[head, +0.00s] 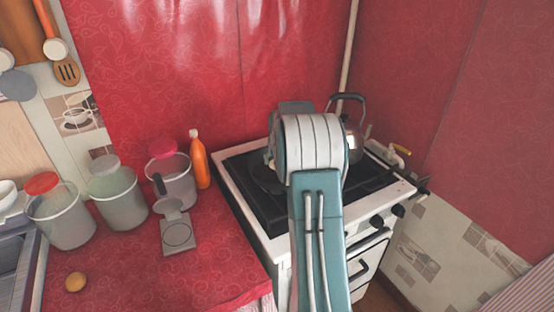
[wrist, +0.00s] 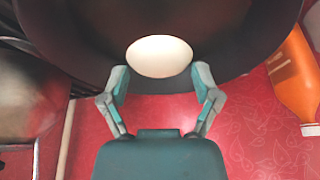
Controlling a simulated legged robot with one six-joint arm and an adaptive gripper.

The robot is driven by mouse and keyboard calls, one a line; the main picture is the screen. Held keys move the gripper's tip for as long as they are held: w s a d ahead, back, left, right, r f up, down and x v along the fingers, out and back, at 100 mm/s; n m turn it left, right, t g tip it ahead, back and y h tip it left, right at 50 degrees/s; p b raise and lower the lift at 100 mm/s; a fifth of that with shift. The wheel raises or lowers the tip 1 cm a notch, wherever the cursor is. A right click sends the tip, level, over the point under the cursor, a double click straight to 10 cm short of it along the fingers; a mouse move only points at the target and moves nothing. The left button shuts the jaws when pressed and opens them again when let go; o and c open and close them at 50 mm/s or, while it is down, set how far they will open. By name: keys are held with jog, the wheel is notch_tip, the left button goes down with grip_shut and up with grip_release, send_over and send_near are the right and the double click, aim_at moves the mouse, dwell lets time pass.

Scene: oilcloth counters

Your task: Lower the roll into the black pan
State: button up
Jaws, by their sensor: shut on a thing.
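The roll (wrist: 159,57) is a smooth, pale cream oval in the wrist view. My gripper (wrist: 160,76) is shut on it, with one fingertip at each side. The black pan (wrist: 85,35) fills the wrist view behind the roll, so the roll is over the pan. I cannot tell whether it touches the bottom. In the head view the pan (head: 266,180) shows only partly on the stove, left of my arm. My arm hides most of the gripper and roll there.
The white stove (head: 247,226) carries a kettle (head: 352,138) at the back right. An orange bottle (head: 200,162) and lidded jars (head: 115,195) stand on the red counter (head: 210,262) at left. A small brown round thing (head: 75,281) lies near its front.

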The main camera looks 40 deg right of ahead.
jog(key=shift+f, duration=1.65)
dwell(0.9)
jog(key=o, duration=1)
jog(key=v, duration=1.1)
jog(key=shift+s+r, duration=0.2)
jog(key=shift+r, duration=0.15)
jog(key=shift+a, duration=0.15)
